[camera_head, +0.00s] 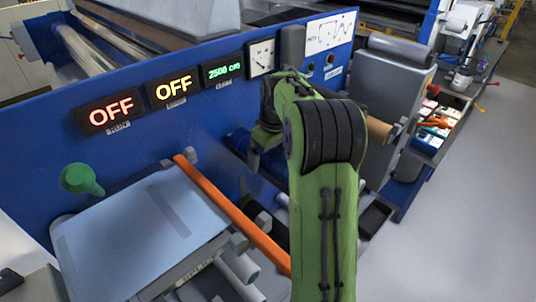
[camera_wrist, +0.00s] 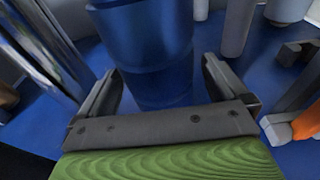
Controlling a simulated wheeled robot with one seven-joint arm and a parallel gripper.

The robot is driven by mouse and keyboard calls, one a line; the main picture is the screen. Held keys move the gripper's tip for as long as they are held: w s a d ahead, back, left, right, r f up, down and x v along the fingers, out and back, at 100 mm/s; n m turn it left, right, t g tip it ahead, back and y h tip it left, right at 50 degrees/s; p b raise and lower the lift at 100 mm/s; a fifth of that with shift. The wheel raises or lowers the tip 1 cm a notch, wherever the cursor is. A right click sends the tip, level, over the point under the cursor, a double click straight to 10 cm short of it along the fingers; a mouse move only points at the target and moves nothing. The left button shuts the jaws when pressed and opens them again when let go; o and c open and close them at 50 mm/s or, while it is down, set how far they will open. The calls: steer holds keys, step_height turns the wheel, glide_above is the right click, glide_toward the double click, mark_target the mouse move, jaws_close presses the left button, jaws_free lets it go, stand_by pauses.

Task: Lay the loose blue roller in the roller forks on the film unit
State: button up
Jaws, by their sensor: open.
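The blue roller (camera_wrist: 150,45) stands out large in the wrist view as a dark blue cylinder, its lower part between my two fingers. My gripper (camera_wrist: 160,68) is open around it, with a gap visible on each side. In the head view my gripper (camera_head: 264,138) is at the blue panel of the film unit (camera_head: 130,160), and a bit of the blue roller (camera_head: 239,141) shows just left of it. The rest of the roller is hidden by my arm. Grey brackets (camera_head: 263,222) that look like roller forks show beside the orange bar; they are partly hidden.
An orange roller or bar (camera_head: 225,207) runs diagonally beside the pale plate (camera_head: 145,230). A green knob (camera_head: 80,179) sticks out at the left. A brown roller (camera_head: 379,130) and a grey housing (camera_head: 390,85) stand right of my arm. The floor at the right is clear.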

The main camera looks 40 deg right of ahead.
step_height(320, 180, up, 16)
steer(key=s+p, duration=0.2)
steer(key=p, duration=0.1)
steer(key=shift+s+d+f, duration=0.15)
steer(key=shift+s, duration=0.05)
steer(key=shift+f, duration=0.1)
